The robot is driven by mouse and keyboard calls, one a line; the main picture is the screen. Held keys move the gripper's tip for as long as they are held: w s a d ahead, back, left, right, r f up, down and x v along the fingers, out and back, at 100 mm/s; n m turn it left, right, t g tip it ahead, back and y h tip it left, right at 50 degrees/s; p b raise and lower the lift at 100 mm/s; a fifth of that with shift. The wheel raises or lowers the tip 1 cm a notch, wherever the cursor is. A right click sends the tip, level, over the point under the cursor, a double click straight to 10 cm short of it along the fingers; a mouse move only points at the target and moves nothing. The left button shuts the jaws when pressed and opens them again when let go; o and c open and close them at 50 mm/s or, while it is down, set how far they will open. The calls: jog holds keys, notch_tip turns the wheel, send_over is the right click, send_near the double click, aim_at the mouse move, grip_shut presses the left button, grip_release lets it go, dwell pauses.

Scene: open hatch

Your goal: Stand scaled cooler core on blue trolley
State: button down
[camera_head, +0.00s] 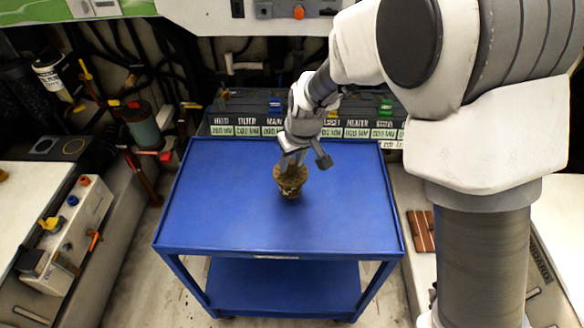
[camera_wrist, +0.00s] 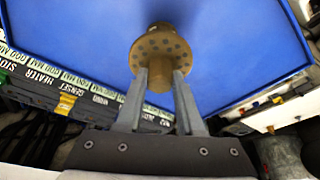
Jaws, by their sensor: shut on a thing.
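The scaled cooler core (camera_head: 290,183) is a brown, crusted cylinder with a wider flange at its top. It is at about the middle of the blue trolley's top (camera_head: 230,210) and looks upright. Whether its base touches the trolley top I cannot tell. In the wrist view the core (camera_wrist: 158,48) shows its round flange with several dark holes. My gripper (camera_head: 291,165) comes down on the core from above. In the wrist view my gripper's fingers (camera_wrist: 162,82) are shut on the core, at the near side of the flange.
Labelled bins (camera_head: 250,125) stand behind the trolley's far edge. A grey bench with a valve box (camera_head: 65,235) is on the left, and a red-handled pipe (camera_head: 140,175) stands beside it. The trolley top around the core is clear.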

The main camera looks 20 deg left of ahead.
aim_at(291, 177)
jog(key=shift+w+f, duration=0.1)
jog(key=shift+f, duration=1.1)
jog(key=shift+f, duration=0.1)
jog(key=c, duration=0.5)
grip_release()
jog(key=shift+f, duration=0.1)
